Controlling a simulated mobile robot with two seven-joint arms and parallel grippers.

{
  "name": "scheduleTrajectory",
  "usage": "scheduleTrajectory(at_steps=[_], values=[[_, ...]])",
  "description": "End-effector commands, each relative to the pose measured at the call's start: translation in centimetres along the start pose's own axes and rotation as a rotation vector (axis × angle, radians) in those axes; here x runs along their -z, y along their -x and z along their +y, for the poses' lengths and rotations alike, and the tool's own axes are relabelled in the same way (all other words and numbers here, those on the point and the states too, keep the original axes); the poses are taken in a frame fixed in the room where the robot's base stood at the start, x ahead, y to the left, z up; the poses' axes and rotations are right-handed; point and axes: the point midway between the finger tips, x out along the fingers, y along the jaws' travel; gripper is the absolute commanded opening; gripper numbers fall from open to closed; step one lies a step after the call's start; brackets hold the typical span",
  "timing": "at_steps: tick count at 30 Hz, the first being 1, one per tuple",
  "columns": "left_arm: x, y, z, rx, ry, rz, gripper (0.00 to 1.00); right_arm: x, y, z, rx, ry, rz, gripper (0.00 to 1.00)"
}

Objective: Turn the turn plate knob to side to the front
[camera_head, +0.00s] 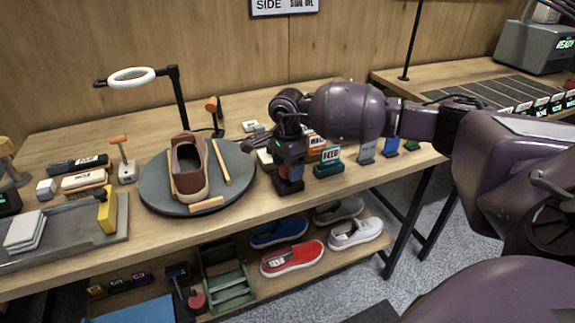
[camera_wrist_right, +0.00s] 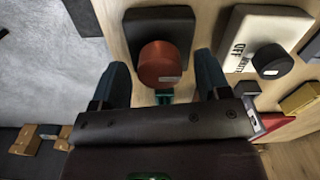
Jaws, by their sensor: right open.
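The turn plate (camera_head: 233,166) is a round grey disc on the bench, with a brown shoe (camera_head: 188,168) resting on it between wooden pieces. My right gripper (camera_head: 289,168) is at the bench's front edge, to the right of the plate, pointing down. In the right wrist view my right gripper (camera_wrist_right: 161,80) is open, one finger on each side of a round red-brown knob (camera_wrist_right: 160,62) on a dark base (camera_wrist_right: 160,25). Narrow gaps show between knob and fingers; I cannot tell whether they touch lower down. In the head view the gripper mostly hides the knob. My left gripper is out of view.
A white panel marked OFF (camera_wrist_right: 245,25) with a dark knob (camera_wrist_right: 270,60) is close to the right finger. A green FEED sign (camera_head: 329,160) stands just right of the gripper. A ring lamp (camera_head: 131,77) stands behind the plate. Shoes (camera_head: 292,258) lie on the lower shelf.

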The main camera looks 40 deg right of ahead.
Motion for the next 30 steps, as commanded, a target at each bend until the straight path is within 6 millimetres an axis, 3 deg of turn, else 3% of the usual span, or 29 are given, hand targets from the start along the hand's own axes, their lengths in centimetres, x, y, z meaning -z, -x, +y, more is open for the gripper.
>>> scheduleTrajectory(at_steps=[1,10,20,30], values=[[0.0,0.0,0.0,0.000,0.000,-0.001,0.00,0.0,0.0,0.0,0.000,0.000,0.000,0.65],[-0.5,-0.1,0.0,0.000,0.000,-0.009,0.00,0.0,0.0,0.0,0.000,0.000,0.000,0.20],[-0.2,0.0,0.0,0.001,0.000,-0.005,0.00,0.0,0.1,0.0,0.001,-0.051,0.000,0.20],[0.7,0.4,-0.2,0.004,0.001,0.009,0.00,0.0,0.3,0.0,0.003,-0.289,-0.001,0.20]])
